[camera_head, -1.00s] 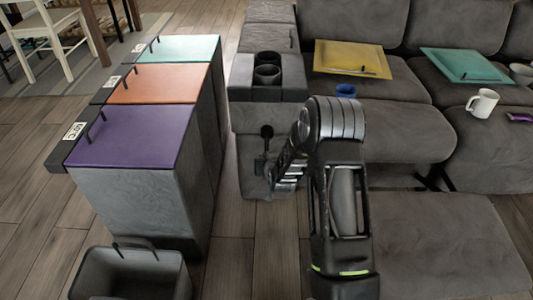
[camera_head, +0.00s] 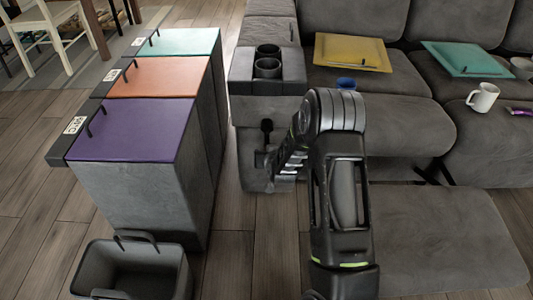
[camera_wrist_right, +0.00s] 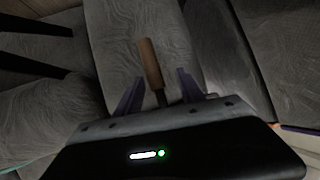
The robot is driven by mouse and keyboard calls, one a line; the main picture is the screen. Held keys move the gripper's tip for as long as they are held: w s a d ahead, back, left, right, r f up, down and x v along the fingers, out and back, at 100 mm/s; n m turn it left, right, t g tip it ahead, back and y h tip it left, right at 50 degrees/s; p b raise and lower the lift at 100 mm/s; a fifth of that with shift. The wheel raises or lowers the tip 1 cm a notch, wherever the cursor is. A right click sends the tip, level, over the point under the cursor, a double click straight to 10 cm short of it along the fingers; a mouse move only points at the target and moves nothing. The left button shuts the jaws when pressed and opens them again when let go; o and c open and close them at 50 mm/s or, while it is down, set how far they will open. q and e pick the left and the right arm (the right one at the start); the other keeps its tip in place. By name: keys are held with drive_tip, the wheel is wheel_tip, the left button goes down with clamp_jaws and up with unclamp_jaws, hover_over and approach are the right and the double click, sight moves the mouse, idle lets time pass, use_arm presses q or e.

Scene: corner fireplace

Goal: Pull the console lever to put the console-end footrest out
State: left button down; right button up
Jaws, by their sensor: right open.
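The console lever (camera_head: 267,127) stands at the front of the grey console (camera_head: 268,105), its knob dark in the head view. The right wrist view shows its brown handle (camera_wrist_right: 150,63) on a thin dark shaft. My right gripper (camera_wrist_right: 158,82) is open, with one finger on each side of the lever; I cannot tell whether either touches it. In the head view my right arm reaches down to the lever and hides part of the gripper. A grey padded panel (camera_head: 445,235), apparently a footrest, lies low in front of the sofa. My left gripper is out of view.
A cabinet with purple (camera_head: 135,130), orange (camera_head: 160,77) and teal (camera_head: 185,42) lids stands left, across a narrow floor gap. An open grey bin (camera_head: 130,270) is in front of it. A blue cup (camera_head: 346,84), yellow board (camera_head: 352,52) and white mug (camera_head: 482,98) are on the seats.

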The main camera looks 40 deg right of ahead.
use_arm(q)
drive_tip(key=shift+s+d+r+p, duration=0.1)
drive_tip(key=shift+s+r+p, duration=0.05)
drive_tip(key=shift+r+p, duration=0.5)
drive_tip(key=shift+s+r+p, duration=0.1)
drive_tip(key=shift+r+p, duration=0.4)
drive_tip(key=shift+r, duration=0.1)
use_arm(e)
drive_tip(key=v, duration=0.7)
drive_tip(key=shift+s+a+r, duration=0.15)
drive_tip(key=shift+s+r, duration=0.05)
drive_tip(key=shift+s, duration=0.05)
